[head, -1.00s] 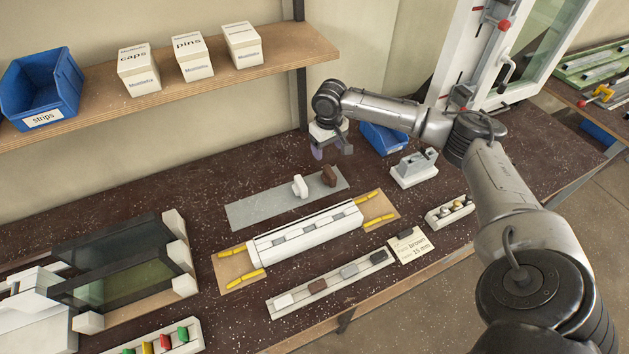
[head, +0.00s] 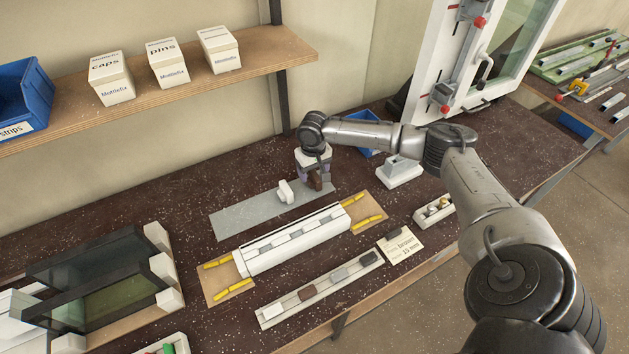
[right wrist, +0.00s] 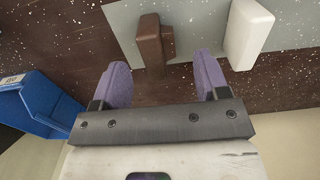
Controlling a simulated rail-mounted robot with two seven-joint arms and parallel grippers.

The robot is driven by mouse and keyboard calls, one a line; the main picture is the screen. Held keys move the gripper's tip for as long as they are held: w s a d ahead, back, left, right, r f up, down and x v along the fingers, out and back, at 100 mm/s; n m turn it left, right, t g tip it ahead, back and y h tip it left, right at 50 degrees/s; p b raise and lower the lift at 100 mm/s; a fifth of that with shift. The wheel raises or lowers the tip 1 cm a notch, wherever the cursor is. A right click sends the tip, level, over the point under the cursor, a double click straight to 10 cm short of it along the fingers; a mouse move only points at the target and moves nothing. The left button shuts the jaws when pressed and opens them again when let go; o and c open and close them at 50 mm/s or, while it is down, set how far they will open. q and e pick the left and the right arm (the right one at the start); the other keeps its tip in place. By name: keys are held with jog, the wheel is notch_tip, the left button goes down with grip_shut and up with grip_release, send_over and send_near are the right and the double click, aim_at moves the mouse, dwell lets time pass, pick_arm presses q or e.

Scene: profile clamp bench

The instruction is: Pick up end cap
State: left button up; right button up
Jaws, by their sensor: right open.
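A brown end cap (head: 315,183) stands at the right end of the grey mat (head: 235,218). A white end cap (head: 285,191) stands beside it on the mat. My right gripper (head: 314,176) is open, low over the brown cap. In the right wrist view the brown cap (right wrist: 149,42) lies just beyond the purple fingertips (right wrist: 161,62), within the width of the gap and nearer the left finger. The white cap (right wrist: 248,33) is outside the right finger. I cannot tell whether a finger touches the brown cap. My left gripper is not in view.
A white clamp bed (head: 292,240) with yellow-marked ends lies in front of the mat. A strip of coloured samples (head: 320,287) and a card reading brown, 15 mm (head: 400,246) are nearer the front edge. A blue bin (head: 367,136) and grey-white block (head: 400,171) stand right.

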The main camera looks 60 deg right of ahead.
aim_at(313, 175)
jog(key=shift+w+d+f+b, duration=0.15)
jog(key=shift+f+b, duration=0.45)
jog(key=shift+f, duration=1.95)
jog(key=shift+c, duration=0.5)
jog(key=c, duration=1)
jog(key=shift+r, duration=0.1)
